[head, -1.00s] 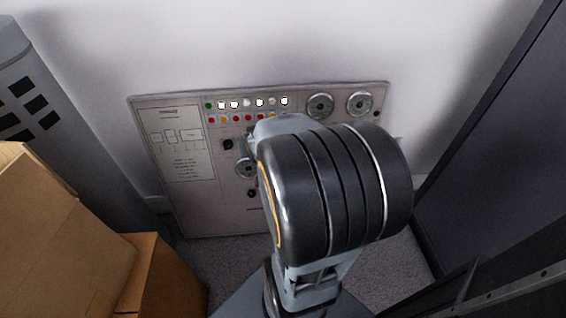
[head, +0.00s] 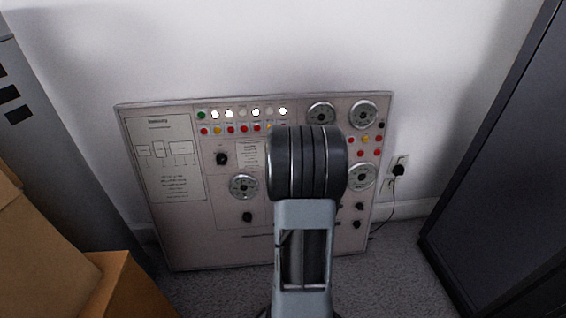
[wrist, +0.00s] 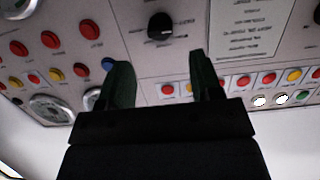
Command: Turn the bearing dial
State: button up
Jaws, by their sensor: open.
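A pale control panel (head: 220,245) leans against the wall, carrying round silver dials, such as one at left (head: 243,186) and one at right (head: 361,176), and black knobs, such as one at upper left (head: 222,158). Its labels are too small to read, so I cannot tell which is the bearing dial. In the wrist view the panel appears upside down. There, my gripper (wrist: 160,80) is open and empty, with a black knob (wrist: 160,26) beyond the fingertips and roughly between them, apparently not touched. My arm hides this knob and my gripper in the head view.
Colored buttons (wrist: 50,39) and lamps surround the knob. Cardboard boxes (head: 50,250) and a grey cabinet (head: 40,140) stand at left, a dark cabinet (head: 500,150) at right. A plug sits in a wall outlet (head: 398,168) beside the panel. A strip of carpet (head: 390,265) is clear.

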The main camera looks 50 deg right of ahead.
jog(key=b+x, duration=0.1)
jog(key=x, duration=0.5)
jog(key=shift+w+d+f, duration=0.15)
jog(key=shift+w+f, duration=0.05)
jog(key=shift+c, duration=0.3)
jog(key=c, duration=0.8)
jog(key=shift+c, duration=0.2)
